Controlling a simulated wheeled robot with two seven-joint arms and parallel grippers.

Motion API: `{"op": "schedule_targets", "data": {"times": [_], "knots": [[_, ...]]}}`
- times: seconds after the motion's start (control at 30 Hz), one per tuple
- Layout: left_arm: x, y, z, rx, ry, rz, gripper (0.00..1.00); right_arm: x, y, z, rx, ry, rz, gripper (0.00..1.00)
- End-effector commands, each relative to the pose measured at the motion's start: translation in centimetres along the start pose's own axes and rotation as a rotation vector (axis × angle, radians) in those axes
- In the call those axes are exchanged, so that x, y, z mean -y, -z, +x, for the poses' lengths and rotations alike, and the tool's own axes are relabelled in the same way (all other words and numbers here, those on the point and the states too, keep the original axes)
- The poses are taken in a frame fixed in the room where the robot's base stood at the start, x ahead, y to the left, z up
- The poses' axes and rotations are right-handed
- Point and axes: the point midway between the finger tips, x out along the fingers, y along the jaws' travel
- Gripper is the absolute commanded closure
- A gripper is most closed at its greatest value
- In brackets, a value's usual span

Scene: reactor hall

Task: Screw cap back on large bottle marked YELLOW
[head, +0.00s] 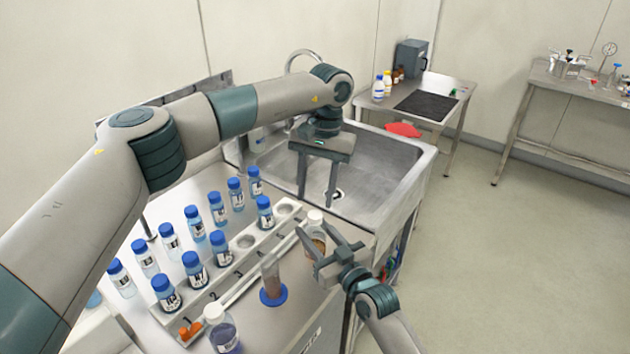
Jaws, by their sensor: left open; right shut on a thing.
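My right gripper (325,245) is at the bench's right edge, shut on a bottle (316,238) with amber-brown contents. A whitish top, which looks like a cap, shows on this bottle; I cannot tell whether it is screwed on. The gripper partly hides the bottle, and no YELLOW marking can be read. My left gripper (317,196) is open and empty, fingers pointing down, over the near side of the sink, behind and apart from the bottle. Another bottle (223,332) with purple contents and a pale cap stands at the front edge of the view, cut off below.
Several blue-capped bottles (193,270) stand in rows on the left of the bench, some in a pale rack (245,262). A cylinder on a blue base (271,282) and small orange items (190,329) are in front. The sink (385,160) lies behind; floor is clear at right.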

Motion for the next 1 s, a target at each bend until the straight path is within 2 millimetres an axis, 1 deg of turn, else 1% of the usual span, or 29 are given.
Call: {"op": "schedule_targets", "data": {"times": [0.1,1.0], "knots": [[-0.02,-0.04,-0.09,-0.004,-0.004,-0.175,0.58,0.02,-0.11,-0.01,0.002,0.000,0.000,1.00],[0.04,-0.26,-0.92,-0.011,-0.054,-1.530,0.58,0.01,-0.09,-0.01,0.002,0.000,0.000,1.00]]}}
